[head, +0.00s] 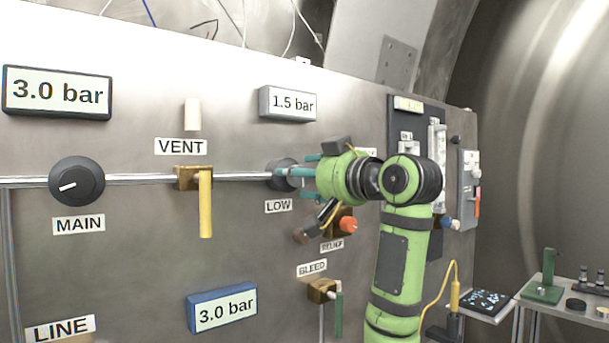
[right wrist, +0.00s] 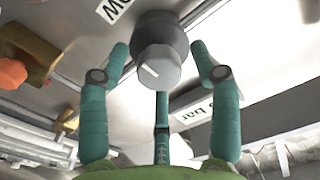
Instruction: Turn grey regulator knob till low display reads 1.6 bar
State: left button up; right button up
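The grey regulator knob (head: 277,175) sits on the pipe above the LOW label (head: 278,206). The low display (head: 288,104) above it reads 1.5 bar. My right gripper (head: 297,174) is at the knob, its teal fingers reaching in from the right and partly hiding it. In the right wrist view the knob (right wrist: 161,55) lies between the fingertips of my right gripper (right wrist: 160,55), with a white pointer line on its lighter cap. The fingertips are very close around it; whether they press on it cannot be told. My left gripper is not in view.
The MAIN knob (head: 77,182) and yellow VENT lever (head: 205,204) are to the left. The orange relief knob (head: 348,224) is just below my right gripper, and the green BLEED lever (head: 339,314) is lower. The MAIN display (head: 57,92) and blue display (head: 222,308) read 3.0 bar.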

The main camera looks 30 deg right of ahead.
jog(key=c, duration=0.7)
jog(key=shift+c, duration=1)
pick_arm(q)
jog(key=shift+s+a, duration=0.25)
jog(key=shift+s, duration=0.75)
pick_arm(e)
jog(key=shift+r+m, duration=0.15)
jog(key=shift+m, duration=1.05)
jog(key=o, duration=1.1)
jog(key=shift+d, duration=0.1)
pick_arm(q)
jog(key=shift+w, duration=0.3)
pick_arm(e)
jog(key=shift+o, duration=0.2)
jog(key=shift+s, duration=0.1)
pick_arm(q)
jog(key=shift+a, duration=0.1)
